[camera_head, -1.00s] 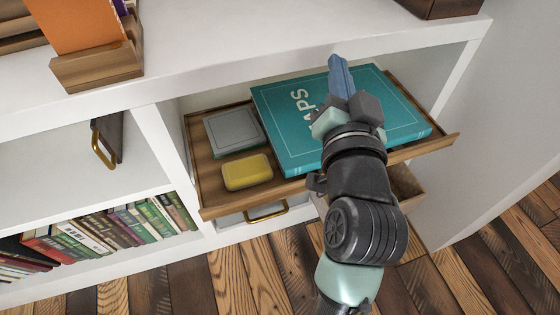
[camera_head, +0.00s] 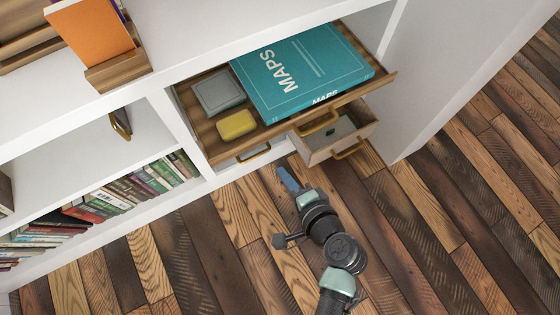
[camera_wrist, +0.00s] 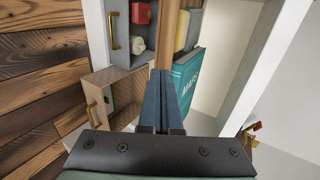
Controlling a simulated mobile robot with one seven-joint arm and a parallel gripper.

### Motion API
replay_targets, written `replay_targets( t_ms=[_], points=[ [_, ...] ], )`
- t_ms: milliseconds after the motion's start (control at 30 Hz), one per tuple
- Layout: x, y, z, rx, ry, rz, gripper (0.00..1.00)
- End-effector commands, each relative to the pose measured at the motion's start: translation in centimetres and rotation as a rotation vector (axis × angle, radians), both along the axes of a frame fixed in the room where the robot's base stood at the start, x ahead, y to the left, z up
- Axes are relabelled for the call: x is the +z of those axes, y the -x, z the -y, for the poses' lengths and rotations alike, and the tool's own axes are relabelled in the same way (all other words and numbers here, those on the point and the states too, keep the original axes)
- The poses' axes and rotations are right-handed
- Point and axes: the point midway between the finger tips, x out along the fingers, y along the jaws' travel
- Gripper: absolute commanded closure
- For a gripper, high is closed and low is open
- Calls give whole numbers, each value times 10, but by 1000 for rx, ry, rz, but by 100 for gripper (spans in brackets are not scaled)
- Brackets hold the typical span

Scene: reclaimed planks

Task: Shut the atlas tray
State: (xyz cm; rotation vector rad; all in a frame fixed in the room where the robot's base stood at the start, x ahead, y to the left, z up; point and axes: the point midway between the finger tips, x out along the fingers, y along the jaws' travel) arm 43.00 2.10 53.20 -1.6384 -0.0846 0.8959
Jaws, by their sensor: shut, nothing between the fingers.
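The atlas tray (camera_head: 285,128) is a shallow wooden pull-out, standing out from the white bookcase, with a brass handle (camera_head: 318,123) at its front. On it lie a teal MAPS atlas (camera_head: 300,70), a grey box (camera_head: 218,92) and a yellow box (camera_head: 236,125). In the wrist view the tray (camera_wrist: 165,35) shows nearly edge-on beyond my fingers, with the atlas (camera_wrist: 187,82) beside it. My gripper (camera_head: 286,178) has blue fingers, shut and empty, in front of the tray in the head view. The wrist view also shows the fingers (camera_wrist: 160,78); contact cannot be told.
Below the tray, a small wooden drawer (camera_head: 352,141) stands open at the right. A grey drawer (camera_wrist: 118,35) holds red and white things. Plank floor (camera_head: 450,230) is free at right.

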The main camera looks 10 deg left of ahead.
Motion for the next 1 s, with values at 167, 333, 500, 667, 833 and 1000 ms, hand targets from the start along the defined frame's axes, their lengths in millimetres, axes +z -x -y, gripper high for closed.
replay_targets(
  t_ms=[167, 333, 500, 667, 833, 1000],
  points=[
    [-23, -28, -21, 5, 0, 4, 100],
    [-41, -53, -40, 4, -1, 3, 100],
    [-42, -75, -56, 5, 2, 5, 100],
    [-42, -87, -64, 1, 2, 2, 100],
    [-41, -91, -66, 1, 3, 2, 100],
    [-41, -90, -66, 1, 3, 2, 100]
  ],
)
